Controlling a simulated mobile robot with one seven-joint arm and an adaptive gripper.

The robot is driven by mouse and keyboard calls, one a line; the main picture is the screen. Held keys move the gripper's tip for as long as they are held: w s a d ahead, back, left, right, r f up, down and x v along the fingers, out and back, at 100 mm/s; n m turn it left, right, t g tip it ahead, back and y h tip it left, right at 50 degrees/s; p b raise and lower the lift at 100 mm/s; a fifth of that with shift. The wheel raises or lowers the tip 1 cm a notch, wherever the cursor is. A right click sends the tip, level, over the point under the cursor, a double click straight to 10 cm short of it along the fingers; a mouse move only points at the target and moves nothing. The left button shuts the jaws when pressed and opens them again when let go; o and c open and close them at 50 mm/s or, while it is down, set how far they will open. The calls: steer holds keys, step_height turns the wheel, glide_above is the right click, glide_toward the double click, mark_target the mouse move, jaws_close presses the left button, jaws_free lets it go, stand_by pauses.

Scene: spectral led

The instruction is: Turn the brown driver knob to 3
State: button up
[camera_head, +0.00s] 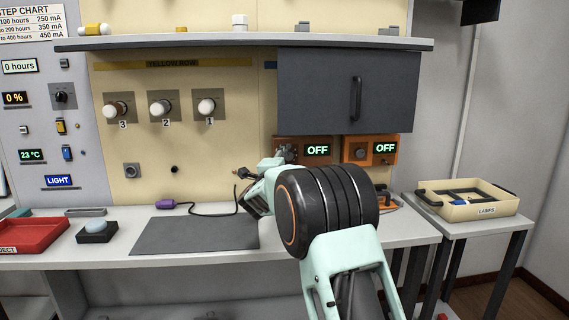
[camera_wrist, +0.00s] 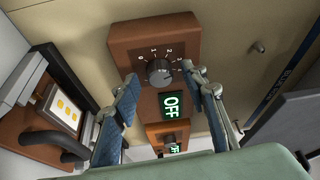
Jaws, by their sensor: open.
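The brown driver (camera_wrist: 126,56) is a box on the wall with a dark round knob (camera_wrist: 160,72), a numbered scale around it and a green OFF display (camera_wrist: 171,103). The knob's pointer is too small to read surely. My gripper (camera_wrist: 161,74) is open, with one blue-padded finger on each side of the knob in the wrist view; I see no contact. In the head view the brown driver (camera_head: 290,141) stands behind my gripper (camera_head: 278,162), and its knob is mostly hidden. Its OFF display (camera_head: 318,149) shows there.
An orange driver (camera_head: 358,143), also showing OFF, is right of the brown one. A dark cabinet (camera_head: 320,85) hangs just above both. A purple-handled probe (camera_head: 166,204) with a cable lies by the grey mat (camera_head: 190,236). A lamps tray (camera_head: 487,212) stands at right.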

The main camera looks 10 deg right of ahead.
steer(key=v, duration=1.2)
